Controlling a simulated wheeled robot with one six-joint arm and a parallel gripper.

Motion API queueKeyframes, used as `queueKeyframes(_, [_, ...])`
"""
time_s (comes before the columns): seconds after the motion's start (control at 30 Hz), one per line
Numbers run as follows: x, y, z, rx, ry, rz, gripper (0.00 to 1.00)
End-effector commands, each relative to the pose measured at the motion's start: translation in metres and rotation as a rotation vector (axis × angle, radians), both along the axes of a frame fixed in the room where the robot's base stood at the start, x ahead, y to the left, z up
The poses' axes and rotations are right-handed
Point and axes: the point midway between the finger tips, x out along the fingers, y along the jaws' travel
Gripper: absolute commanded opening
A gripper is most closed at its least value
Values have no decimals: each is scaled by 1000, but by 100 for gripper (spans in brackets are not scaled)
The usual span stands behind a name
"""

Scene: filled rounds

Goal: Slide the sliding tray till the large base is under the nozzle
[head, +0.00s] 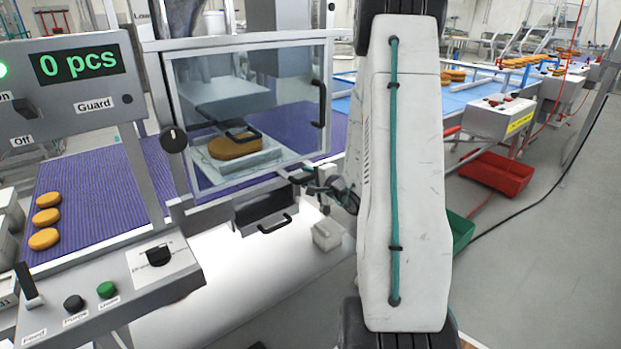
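A large round orange-brown base (235,145) lies on a pale sliding tray (215,171) inside the machine, seen through the clear guard (300,133). A black handle shows in front of the base; I cannot tell which part it belongs to. Grey machine parts hang above and behind the base, but I cannot clearly pick out the nozzle or tell whether the base is under it. My gripper (301,175) is small and dark with teal parts, just outside the guard's lower right corner. Its fingers are too small to judge, and I cannot tell whether it touches anything.
A control panel (150,268) with a knob and buttons stands at the front left, below a display (80,64) reading 0 pcs. Several small rounds lie on the purple belt (95,195). A black drawer handle (275,224) sits below the guard. A red crate (495,174) stands on the right floor.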

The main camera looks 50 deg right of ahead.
Motion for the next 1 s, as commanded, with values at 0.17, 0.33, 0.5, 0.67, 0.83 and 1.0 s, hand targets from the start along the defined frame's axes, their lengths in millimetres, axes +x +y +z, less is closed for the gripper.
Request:
queueKeyframes(0.17, [-18,2,4,0,0,-3,36])
queueKeyframes(0.33, [-47,7,10,0,0,-4,36])
queueKeyframes(0.5, [-68,10,15,-1,-1,-3,36])
queueKeyframes(0.67, [-74,12,16,0,0,-1,36])
queueKeyframes(0.83, [-74,13,16,0,0,-1,36])
queueKeyframes(1.0, [-74,12,16,0,0,-1,36])
